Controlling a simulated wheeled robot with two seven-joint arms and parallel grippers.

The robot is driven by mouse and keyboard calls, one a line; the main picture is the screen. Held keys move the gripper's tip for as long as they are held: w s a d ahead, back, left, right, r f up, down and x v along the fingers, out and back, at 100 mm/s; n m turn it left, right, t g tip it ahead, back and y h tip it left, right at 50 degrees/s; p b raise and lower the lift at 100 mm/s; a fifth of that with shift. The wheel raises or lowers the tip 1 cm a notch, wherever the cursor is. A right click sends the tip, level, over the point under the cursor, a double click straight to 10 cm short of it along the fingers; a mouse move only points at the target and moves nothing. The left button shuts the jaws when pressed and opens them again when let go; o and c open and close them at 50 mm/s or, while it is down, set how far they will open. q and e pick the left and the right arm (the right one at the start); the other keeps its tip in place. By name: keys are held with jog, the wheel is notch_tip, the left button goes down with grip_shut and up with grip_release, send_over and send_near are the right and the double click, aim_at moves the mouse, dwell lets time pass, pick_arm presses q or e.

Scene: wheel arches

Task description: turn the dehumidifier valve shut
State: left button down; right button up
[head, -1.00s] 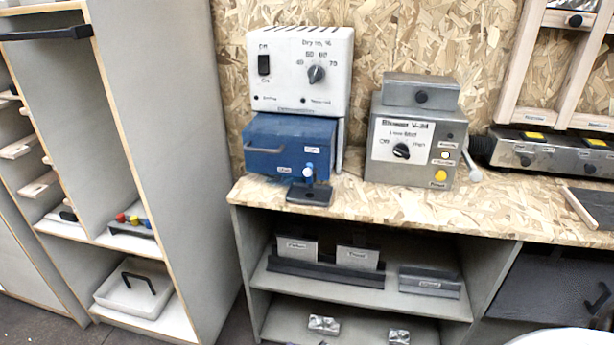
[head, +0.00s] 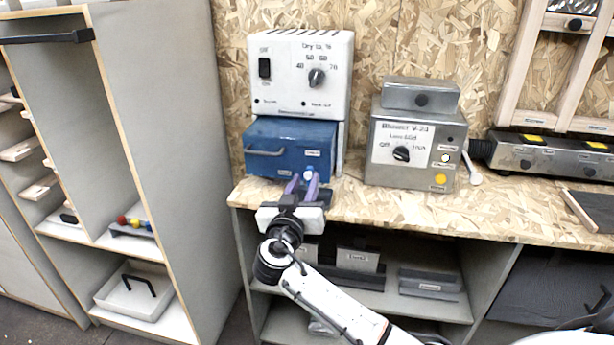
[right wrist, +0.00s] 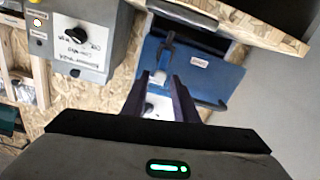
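The dehumidifier (head: 302,72) is a white box with a dial and a switch, standing above a blue tank (head: 270,135) at the back of the bench. A small white and blue valve knob (head: 308,173) is low on the tank's front right. My right gripper (head: 302,181) is in front of it with purple fingers apart, pointing at the tank. In the right wrist view the fingers (right wrist: 160,86) stand either side of a small pale part (right wrist: 158,76), seemingly the valve; contact cannot be told. My left gripper is not in view.
A grey blower box (head: 417,145) stands to the right on the bench, with a metal unit (head: 555,152) farther right. The bench top (head: 345,200) between is clear. A tall grey cabinet (head: 170,120) stands on the left. Shelves with small bins lie below the bench.

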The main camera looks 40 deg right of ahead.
jog(key=shift+x, duration=1.5)
grip_shut()
jog(key=shift+a+f, duration=0.1)
jog(key=shift+w+a+f+n+p, duration=0.25)
jog(key=shift+w+a+f+n, duration=0.25)
jog(key=shift+n, duration=2.45)
jog(key=shift+w+a+f+n+p, duration=0.25)
jog(key=shift+f+n, duration=0.35)
jog(key=shift+n, duration=2.4)
jog(key=shift+w+a+f+n+p, duration=0.25)
jog(key=shift+w+f+n, duration=0.3)
jog(key=shift+n, duration=2.4)
